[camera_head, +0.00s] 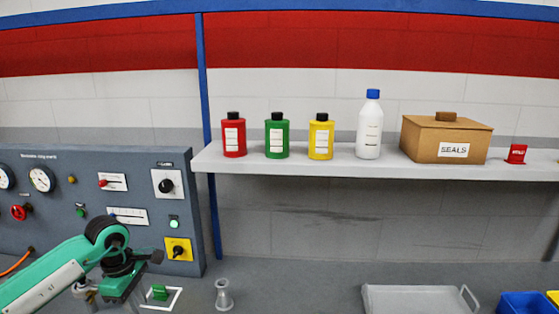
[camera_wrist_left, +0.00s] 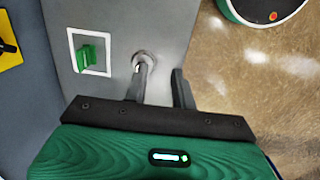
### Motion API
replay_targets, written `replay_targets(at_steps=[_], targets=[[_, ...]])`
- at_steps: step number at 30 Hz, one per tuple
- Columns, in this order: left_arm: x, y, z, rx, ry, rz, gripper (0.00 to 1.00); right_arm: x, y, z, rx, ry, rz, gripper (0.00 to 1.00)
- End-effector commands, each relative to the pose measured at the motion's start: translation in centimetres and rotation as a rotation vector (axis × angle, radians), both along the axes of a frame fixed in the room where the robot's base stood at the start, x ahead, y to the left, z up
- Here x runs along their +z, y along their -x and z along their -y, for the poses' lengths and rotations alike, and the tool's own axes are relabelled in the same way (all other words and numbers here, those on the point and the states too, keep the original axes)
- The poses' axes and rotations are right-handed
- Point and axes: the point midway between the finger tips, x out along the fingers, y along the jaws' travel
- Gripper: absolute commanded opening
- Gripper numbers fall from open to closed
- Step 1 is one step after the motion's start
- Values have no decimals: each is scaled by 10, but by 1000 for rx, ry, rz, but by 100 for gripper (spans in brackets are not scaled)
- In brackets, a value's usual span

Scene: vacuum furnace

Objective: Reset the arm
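My left arm (camera_head: 45,282) comes in from the lower left in the head view, green and white, bent in front of the control panel (camera_head: 70,180). In the left wrist view my left gripper (camera_wrist_left: 159,85) has its two dark fingers apart, with nothing between them. Its left finger overlaps the near side of a small metal flanged fitting (camera_wrist_left: 144,58) on the grey bench; I cannot tell whether they touch. The fitting also shows in the head view (camera_head: 223,295). My right arm and gripper are not in view.
A green block (camera_wrist_left: 87,54) in a white square outline lies left of the fitting. A shelf (camera_head: 300,163) holds red (camera_head: 234,137), green (camera_head: 277,137) and yellow (camera_head: 321,137) bottles, a white bottle (camera_head: 370,128) and a seals box (camera_head: 446,139). A grey tray (camera_head: 415,299) and blue bin (camera_head: 523,303) stand right.

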Motion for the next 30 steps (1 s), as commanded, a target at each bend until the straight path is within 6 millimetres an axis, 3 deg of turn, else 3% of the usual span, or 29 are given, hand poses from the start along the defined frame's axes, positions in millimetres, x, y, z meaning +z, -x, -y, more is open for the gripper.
replay_targets(at_steps=[8,16,21,24,27,30], targets=[[-17,7,69,-4,244,27,26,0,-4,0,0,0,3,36],[-16,27,168,62,654,20,26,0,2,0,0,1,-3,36],[15,49,241,218,1075,-50,26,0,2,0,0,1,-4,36],[42,57,266,353,1321,-118,26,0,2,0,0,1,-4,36],[67,60,277,520,1552,-204,26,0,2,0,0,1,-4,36],[88,58,273,716,1766,-302,26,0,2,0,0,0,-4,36]])
